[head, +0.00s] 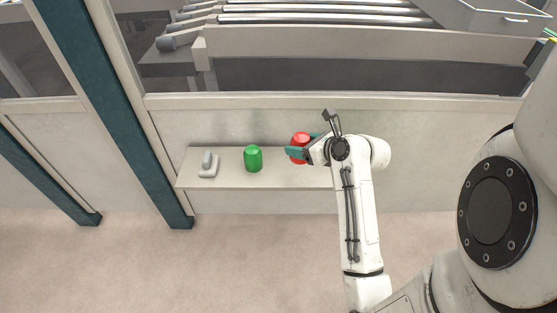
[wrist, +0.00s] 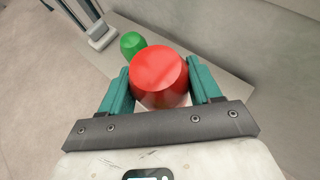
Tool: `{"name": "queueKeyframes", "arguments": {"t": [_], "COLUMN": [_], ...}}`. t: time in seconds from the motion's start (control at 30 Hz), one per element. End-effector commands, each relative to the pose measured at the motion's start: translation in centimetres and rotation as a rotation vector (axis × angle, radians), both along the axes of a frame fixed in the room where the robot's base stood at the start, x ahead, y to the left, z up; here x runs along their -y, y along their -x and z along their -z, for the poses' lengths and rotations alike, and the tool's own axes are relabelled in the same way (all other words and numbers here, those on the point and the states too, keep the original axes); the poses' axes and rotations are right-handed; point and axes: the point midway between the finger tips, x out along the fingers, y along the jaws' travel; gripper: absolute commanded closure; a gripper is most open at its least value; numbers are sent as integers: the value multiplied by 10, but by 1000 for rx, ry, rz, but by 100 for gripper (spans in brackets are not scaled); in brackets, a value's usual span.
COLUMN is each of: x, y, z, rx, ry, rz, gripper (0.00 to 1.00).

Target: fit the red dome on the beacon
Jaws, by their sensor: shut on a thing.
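The red dome (head: 299,142) is between the teal fingers of my gripper (head: 303,146), over the right part of a pale shelf. In the wrist view the red dome (wrist: 160,77) fills the space between both fingers of my gripper (wrist: 160,72), with its flat top towards the camera. I cannot tell whether its bottom touches the shelf. What looks like the beacon, a grey base with a short upright lamp (head: 208,163), stands at the shelf's left end. It shows partly at the top left of the wrist view (wrist: 101,34).
A green dome (head: 253,159) stands on the shelf (head: 230,182) between the beacon and the red dome. A wall panel with a window (head: 380,115) rises behind the shelf, and rollers (head: 320,18) lie beyond it. A teal post (head: 115,110) stands left of the shelf.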

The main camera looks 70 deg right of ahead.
Motion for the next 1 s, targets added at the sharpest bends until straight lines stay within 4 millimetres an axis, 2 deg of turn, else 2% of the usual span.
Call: {"name": "queueKeyframes", "arguments": {"t": [0.1,0.23,0.4,0.63,0.83,1.0], "x": [12,19,26,29,31,31], "y": [-25,-42,-57,-66,-68,-68], "z": [15,40,58,69,97,101], "rx": [-2,-3,-1,-1,0,1], "ry": [2,-1,0,0,-2,0], "rz": [-3,0,0,0,2,2], "gripper": [67,67,67,67,67,67]}}
